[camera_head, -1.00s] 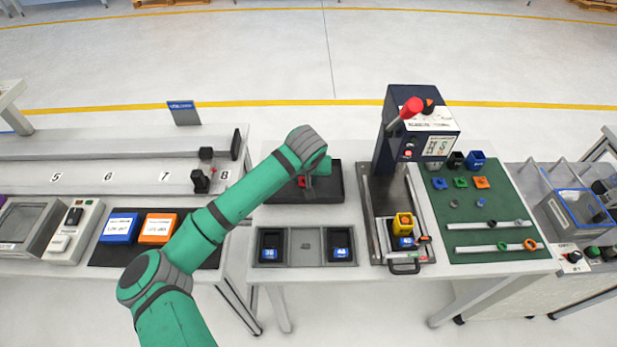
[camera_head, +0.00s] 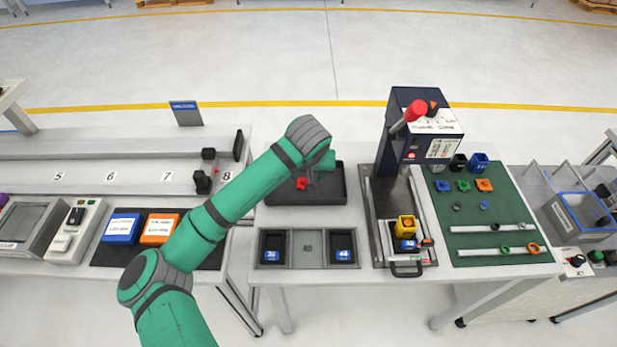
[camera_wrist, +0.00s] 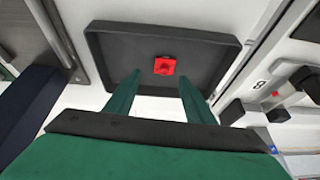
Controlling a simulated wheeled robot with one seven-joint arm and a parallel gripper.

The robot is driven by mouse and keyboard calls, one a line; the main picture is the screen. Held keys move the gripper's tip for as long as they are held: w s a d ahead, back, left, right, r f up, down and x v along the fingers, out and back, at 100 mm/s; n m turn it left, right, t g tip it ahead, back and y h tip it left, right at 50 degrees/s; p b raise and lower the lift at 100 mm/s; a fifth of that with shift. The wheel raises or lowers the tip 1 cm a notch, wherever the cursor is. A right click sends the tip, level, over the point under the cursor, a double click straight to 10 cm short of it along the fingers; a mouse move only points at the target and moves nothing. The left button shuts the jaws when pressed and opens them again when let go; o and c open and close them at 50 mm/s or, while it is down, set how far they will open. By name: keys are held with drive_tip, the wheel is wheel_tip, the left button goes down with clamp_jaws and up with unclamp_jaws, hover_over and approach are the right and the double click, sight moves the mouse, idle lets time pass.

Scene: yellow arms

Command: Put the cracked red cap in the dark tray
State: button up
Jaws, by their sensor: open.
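The red cap (camera_head: 302,184) lies on the floor of the dark tray (camera_head: 338,197). The wrist view shows the same red cap (camera_wrist: 164,66) inside the dark tray (camera_wrist: 215,62), with a dark mark at its centre; a crack cannot be made out. My gripper (camera_head: 313,181) is over the tray, beside the cap and partly hidden by my arm. In the wrist view my gripper (camera_wrist: 160,82) has its green fingers spread and empty, with the cap just beyond the fingertips and apart from them.
A grey three-part tray (camera_head: 306,262) with blue pieces stands in front of the dark tray. A press (camera_head: 415,125) with a red-knobbed lever stands to the right, beside a green mat (camera_head: 480,215) of small parts. Blue and orange boxes (camera_head: 158,229) are at the left.

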drive_tip(key=v, duration=0.7)
drive_tip(key=shift+s, duration=0.35)
drive_tip(key=shift+w+a+r, duration=0.1)
